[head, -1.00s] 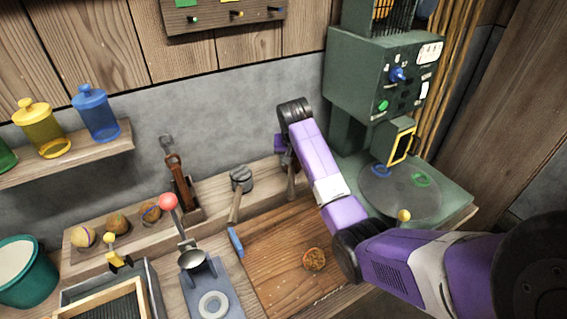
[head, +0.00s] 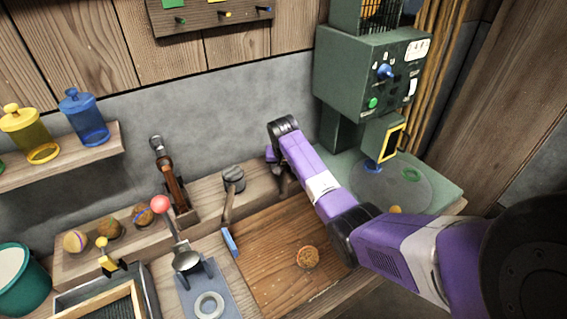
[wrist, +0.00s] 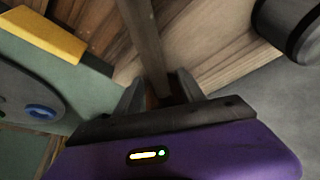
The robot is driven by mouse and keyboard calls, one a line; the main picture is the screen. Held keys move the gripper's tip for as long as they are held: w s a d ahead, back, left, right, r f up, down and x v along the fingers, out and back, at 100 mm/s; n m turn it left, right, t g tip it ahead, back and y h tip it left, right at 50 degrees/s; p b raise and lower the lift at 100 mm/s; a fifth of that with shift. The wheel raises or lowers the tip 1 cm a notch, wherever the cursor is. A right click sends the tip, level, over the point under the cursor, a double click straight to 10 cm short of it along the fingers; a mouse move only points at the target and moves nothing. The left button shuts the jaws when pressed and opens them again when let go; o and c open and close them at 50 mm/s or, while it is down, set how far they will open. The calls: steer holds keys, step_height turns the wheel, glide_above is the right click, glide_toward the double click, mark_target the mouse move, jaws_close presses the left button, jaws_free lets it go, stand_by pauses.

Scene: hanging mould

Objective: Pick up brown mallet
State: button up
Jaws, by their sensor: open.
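My gripper (head: 278,160) is at the ledge behind the wooden board, left of the green machine, pointing down. In the wrist view its two fingers (wrist: 158,88) are apart, with a long wooden handle (wrist: 144,38) running up the picture from between them. This looks like the brown mallet's handle; a brown piece shows below my gripper in the head view (head: 285,184). The mallet's head is hidden or cannot be made out. I cannot tell whether the fingers touch the handle.
A grey-headed mallet (head: 233,178) rests on the ledge to the left; a dark grey cylinder (wrist: 292,24) at the wrist view's upper right looks like its head. The green machine (head: 365,80) stands close on the right.

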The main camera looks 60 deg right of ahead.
jaws_close()
steer(key=shift+r, duration=0.1)
